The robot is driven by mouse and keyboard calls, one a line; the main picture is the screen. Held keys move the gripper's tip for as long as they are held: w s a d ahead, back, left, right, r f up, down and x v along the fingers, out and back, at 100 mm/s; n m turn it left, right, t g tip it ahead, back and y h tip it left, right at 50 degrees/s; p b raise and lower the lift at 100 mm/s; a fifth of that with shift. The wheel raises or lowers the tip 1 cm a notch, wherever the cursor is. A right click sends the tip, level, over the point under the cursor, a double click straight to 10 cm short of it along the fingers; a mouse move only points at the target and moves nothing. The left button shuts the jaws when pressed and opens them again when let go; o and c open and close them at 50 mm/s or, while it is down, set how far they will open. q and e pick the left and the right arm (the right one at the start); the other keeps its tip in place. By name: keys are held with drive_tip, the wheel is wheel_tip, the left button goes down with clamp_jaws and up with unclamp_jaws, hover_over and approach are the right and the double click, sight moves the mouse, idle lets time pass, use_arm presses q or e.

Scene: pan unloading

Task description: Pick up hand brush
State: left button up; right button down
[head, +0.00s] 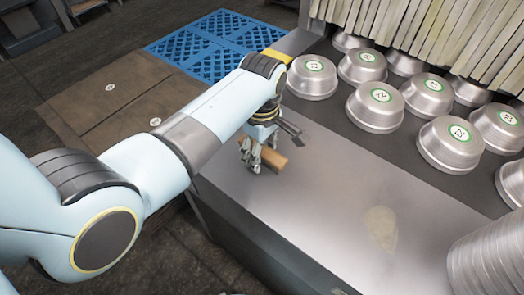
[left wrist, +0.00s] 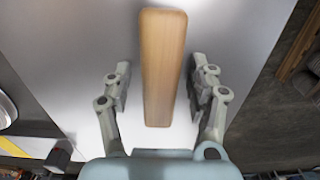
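The hand brush shows as a light wooden block-like piece (head: 273,158) on the bare metal table (head: 320,215), near its left edge. In the left wrist view the wood of the hand brush (left wrist: 163,60) runs lengthwise between the fingers. Bristles do not show. My left gripper (head: 254,160) is at the brush, low over the table. In the left wrist view my left gripper (left wrist: 157,85) is open, with one finger on each side of the wood and a visible gap on both sides. My right gripper is not in view.
Several upturned metal pans (head: 375,105) with green-ringed labels stand on a dark belt behind the table. A stack of pans (head: 485,255) stands at the right edge. A strip curtain (head: 430,30) hangs at the back. A blue pallet (head: 215,45) lies beyond.

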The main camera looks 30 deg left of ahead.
use_arm(q)
clamp_jaws()
drive_tip(key=shift+w+r, duration=0.1)
